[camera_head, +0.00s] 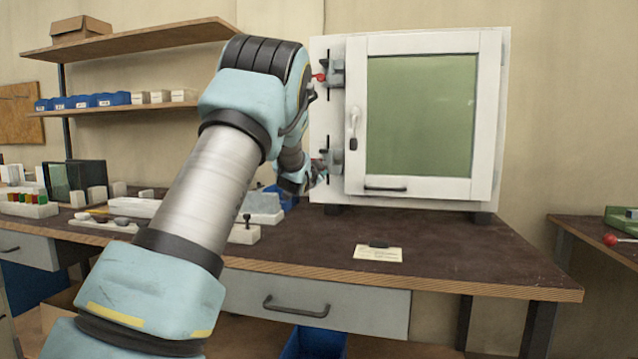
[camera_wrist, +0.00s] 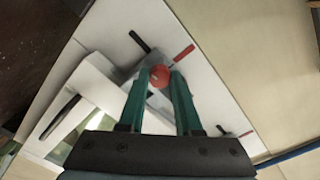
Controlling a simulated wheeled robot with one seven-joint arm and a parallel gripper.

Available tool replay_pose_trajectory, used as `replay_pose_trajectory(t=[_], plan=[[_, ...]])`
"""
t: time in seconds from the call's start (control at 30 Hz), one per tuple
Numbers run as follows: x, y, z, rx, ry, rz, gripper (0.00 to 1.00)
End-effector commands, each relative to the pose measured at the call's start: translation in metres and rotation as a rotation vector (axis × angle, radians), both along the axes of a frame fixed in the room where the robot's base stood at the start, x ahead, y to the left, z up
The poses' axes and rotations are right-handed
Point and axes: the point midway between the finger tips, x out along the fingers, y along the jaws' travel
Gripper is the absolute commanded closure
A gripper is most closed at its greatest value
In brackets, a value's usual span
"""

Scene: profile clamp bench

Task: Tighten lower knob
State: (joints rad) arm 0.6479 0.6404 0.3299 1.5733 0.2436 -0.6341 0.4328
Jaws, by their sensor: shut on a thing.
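My gripper (camera_wrist: 158,78) has two teal fingers, and their tips are shut on a round red knob (camera_wrist: 159,73) in the wrist view. In the head view, my gripper (camera_head: 313,172) is at the lower grey clamp (camera_head: 334,161) on the left side of the white cabinet. The knob there is hidden by my arm and wrist. The upper clamp (camera_head: 334,72) has a red knob (camera_head: 320,77) on its left. In the wrist view, the grey clamp body (camera_wrist: 129,62) is partly hidden behind the fingers.
The white cabinet (camera_head: 424,190) with a green window stands on the dark bench (camera_head: 470,245). Its door has a white handle (camera_head: 354,125). A note card (camera_head: 378,253) lies in front. Boxes and blocks crowd the bench's left side. The bench's right front is clear.

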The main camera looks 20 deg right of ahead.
Motion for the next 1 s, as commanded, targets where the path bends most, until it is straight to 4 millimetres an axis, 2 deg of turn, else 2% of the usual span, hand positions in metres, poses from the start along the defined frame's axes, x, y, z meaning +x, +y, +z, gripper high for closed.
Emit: replay_pose_trajectory(t=[0.03, 0.43, 1.0], plan=[[-0.0004, -0.0007, -0.0050, 0.031, -0.020, -0.001, 1.00], [-0.0004, -0.0009, -0.0021, 0.217, -0.119, -0.001, 1.00], [-0.0003, -0.0007, -0.0009, 0.257, -0.138, -0.001, 1.00]])
